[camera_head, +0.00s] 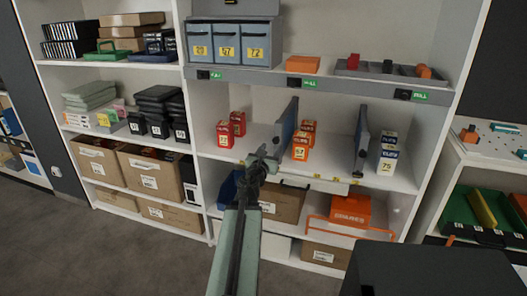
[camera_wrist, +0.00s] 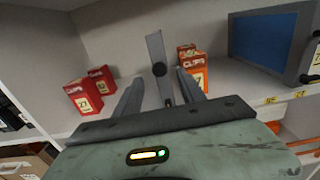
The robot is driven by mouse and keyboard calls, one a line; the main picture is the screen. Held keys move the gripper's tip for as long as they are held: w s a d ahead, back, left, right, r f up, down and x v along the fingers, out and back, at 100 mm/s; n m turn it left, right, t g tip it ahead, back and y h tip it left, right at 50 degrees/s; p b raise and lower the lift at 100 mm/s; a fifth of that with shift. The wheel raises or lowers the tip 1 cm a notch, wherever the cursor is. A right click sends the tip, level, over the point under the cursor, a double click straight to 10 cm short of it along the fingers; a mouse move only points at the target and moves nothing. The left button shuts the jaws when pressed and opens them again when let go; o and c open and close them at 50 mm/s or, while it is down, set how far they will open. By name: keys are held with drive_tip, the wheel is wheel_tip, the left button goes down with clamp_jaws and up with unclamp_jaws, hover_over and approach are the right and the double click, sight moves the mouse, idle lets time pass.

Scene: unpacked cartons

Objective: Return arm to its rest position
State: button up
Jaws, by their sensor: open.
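My gripper (camera_head: 262,160) is in front of the middle shelf of the centre rack in the head view, with my green arm reaching up to it from below. In the wrist view my gripper (camera_wrist: 160,92) has its two fingers apart with nothing between them. Beyond the fingers stands a thin upright grey divider (camera_wrist: 158,55). Red boxes marked CLIPS (camera_wrist: 84,95) stand to the left of the fingers. An orange box marked CLIPS (camera_wrist: 192,57) stands behind the right finger.
Blue-grey dividers (camera_head: 361,140) split the middle shelf. White and blue boxes (camera_head: 387,152) stand at its right. Below are an orange SPARES box (camera_head: 350,210) and a cardboard carton (camera_head: 283,202). A side shelf (camera_head: 490,150) stands at the right. Grey floor (camera_head: 120,255) is clear at the left.

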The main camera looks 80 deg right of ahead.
drive_tip(key=shift+s, duration=0.1)
drive_tip(key=shift+s+d, duration=0.1)
drive_tip(key=shift+s, duration=0.15)
